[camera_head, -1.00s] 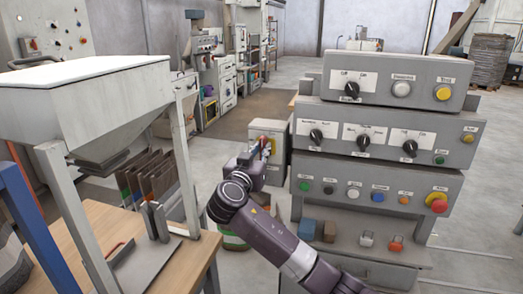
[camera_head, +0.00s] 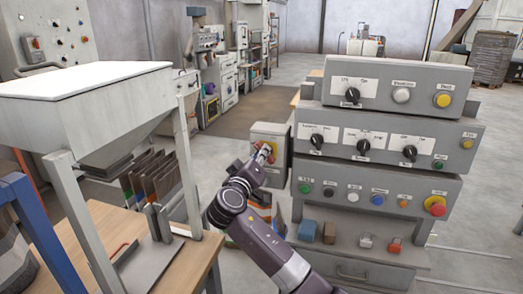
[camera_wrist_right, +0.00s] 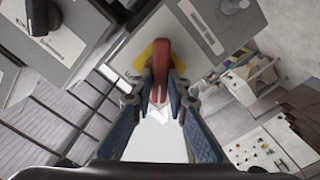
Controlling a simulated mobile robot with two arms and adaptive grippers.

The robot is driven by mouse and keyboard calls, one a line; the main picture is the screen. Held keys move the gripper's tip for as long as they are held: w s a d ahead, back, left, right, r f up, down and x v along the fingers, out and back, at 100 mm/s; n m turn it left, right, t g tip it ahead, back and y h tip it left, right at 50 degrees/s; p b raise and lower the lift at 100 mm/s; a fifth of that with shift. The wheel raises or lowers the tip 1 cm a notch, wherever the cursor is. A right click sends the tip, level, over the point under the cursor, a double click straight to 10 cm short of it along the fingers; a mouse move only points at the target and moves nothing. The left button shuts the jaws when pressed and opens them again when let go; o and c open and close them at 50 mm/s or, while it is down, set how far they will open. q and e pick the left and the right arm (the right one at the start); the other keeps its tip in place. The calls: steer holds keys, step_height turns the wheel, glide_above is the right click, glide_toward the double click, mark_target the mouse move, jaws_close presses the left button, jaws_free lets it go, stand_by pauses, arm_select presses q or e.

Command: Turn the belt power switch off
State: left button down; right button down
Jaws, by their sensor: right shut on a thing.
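The switch is a red handle on a yellow plate on a grey box (camera_head: 270,130) left of the control console, in the head view. The red handle (camera_wrist_right: 160,62) and yellow plate (camera_wrist_right: 144,56) show large in the right wrist view. My right gripper (camera_wrist_right: 160,92) is shut on the red handle, one blue-grey finger on each side. In the head view the gripper (camera_head: 266,160) is at the box front and partly covers the switch. The box's label is not readable. My left gripper is not in view.
The stacked grey control console (camera_head: 375,165) with knobs and buttons stands close on the right. A hopper (camera_head: 90,105) on a frame and a wooden table (camera_head: 95,225) stand on the left. Open floor (camera_head: 235,110) lies behind the box.

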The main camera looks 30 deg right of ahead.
steer(key=shift+w+f+n+p, duration=0.1)
steer(key=shift+n+p, duration=1.35)
steer(key=shift+n, duration=0.85)
steer(key=shift+f+n+p, duration=0.1)
steer(key=shift+n+p, duration=1.35)
steer(key=shift+n, duration=0.85)
steer(key=c, duration=1.9)
jaws_free()
steer(key=shift+f, duration=0.1)
